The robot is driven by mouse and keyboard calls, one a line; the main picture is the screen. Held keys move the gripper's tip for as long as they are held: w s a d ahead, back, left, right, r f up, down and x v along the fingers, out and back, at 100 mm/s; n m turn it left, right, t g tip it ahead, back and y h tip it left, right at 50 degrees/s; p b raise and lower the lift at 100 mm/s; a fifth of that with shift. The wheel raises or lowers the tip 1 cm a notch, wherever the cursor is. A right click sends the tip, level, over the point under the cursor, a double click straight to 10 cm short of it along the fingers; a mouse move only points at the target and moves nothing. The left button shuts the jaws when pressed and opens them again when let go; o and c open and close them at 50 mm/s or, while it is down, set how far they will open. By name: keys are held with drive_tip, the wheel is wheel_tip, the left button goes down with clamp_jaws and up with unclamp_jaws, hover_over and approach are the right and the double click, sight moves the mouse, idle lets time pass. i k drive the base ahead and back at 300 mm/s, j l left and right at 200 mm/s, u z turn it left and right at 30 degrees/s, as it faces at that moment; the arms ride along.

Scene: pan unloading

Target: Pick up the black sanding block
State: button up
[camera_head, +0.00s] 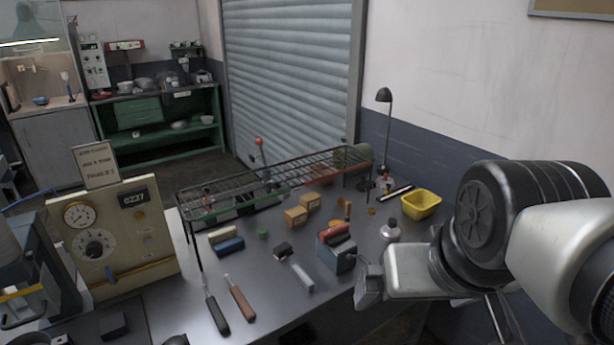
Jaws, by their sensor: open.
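A small black block (283,249), which looks like the sanding block, lies on the grey table (262,290) near its middle, just behind a pale grey bar (302,278). A second dark block (114,323) sits on a dark surface at the lower left; I cannot tell for sure which is the sanding block. My gripper (366,284) is to the right of the small black block and apart from it, by the table's right side. It is open, with nothing seen in it; its fingers are small and partly hidden.
A blue-grey box with red and dark pieces (336,257) stands between the black block and my gripper. A wire rack (280,180) spans the back. Two handled tools (238,298) lie in front. A yellow bin (421,204), bottle (390,231) and lamp (384,97) stand right.

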sight(283, 251)
drive_tip(key=u, duration=0.6)
drive_tip(key=i+l+u, duration=0.25)
drive_tip(key=i+l, duration=0.15)
drive_tip(key=i+l+u, duration=0.3)
drive_tip(key=l, duration=0.25)
drive_tip(key=i, duration=0.05)
